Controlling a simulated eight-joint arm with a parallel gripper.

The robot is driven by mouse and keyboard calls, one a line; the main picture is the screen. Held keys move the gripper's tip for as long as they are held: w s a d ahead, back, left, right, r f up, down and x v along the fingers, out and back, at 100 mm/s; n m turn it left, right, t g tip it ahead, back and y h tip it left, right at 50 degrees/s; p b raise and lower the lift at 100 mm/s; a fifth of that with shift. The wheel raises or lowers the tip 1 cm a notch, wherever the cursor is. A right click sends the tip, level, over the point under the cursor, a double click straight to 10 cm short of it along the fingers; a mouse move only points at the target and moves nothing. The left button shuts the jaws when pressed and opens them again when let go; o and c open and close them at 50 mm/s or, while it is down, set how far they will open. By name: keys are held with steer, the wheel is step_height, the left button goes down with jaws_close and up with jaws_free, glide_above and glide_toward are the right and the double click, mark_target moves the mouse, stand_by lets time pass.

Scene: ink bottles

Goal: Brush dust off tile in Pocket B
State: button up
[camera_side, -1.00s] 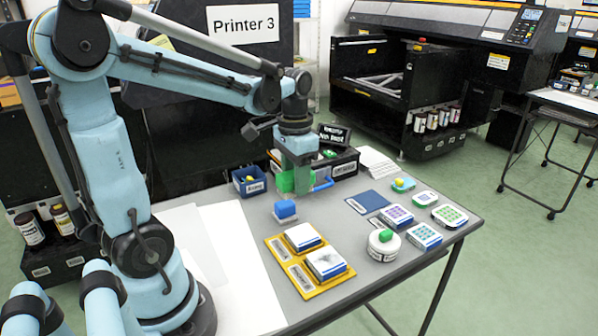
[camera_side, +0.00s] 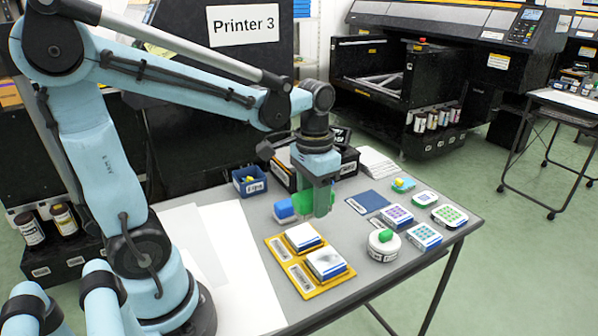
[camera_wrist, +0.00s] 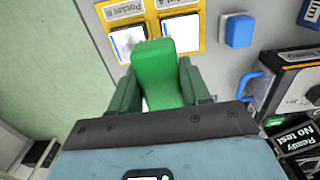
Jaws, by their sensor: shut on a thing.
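My gripper (camera_side: 318,203) is shut on a green brush (camera_wrist: 162,75), which stands out between the jaws in the wrist view. In the side view the brush is partly hidden by the fingers, above the table behind the yellow tray (camera_side: 297,284). The tray also shows in the wrist view (camera_wrist: 152,22). The Pocket B tile (camera_side: 326,262) is white with greyish marks on top. It shows in the wrist view (camera_wrist: 125,42), partly covered by the brush. The other pocket's tile (camera_side: 302,236) lies beside it.
A blue block (camera_wrist: 238,31) stands on the table beside the tray. A black box with a blue handle (camera_wrist: 254,88) is at the back. A white round container with a green top (camera_side: 384,245) and several patterned tiles (camera_side: 424,237) stand to the right. White sheets (camera_side: 222,262) lie left.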

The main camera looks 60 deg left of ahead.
steer(key=shift+s+d+f, duration=0.15)
steer(key=shift+d, duration=0.8)
steer(key=shift+f, duration=2.95)
steer(key=shift+f, duration=1)
steer(key=shift+d, duration=0.15)
steer(key=shift+d+r, duration=0.1)
steer(key=shift+d, duration=3.15)
steer(key=shift+f, duration=0.2)
steer(key=shift+c, duration=0.4)
